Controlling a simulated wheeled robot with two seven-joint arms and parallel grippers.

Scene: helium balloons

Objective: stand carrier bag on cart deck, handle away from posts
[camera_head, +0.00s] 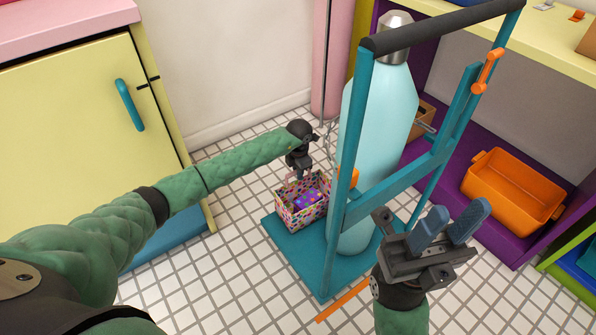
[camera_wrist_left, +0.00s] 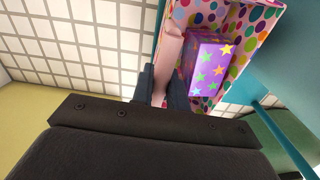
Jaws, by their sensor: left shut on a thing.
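The polka-dot carrier bag (camera_head: 291,219) appears upright over the back-left part of the teal cart deck (camera_head: 290,254). I cannot tell whether its base touches the deck. A purple starry box (camera_head: 312,196) is inside it; the box also shows in the left wrist view (camera_wrist_left: 205,68). My left gripper (camera_head: 299,172) is shut on the bag's pink handle (camera_wrist_left: 168,50), which is on the bag's left side, away from the near post (camera_head: 343,205). My right gripper (camera_head: 456,216) is open and empty, in front of the cart to the right.
A tall pale-blue gas cylinder (camera_head: 375,125) stands on the deck beside the bag, behind the cart frame. A black push bar (camera_head: 440,27) tops the posts. A yellow cabinet (camera_head: 85,130) is at left. A purple shelf with an orange bin (camera_head: 510,195) is at right.

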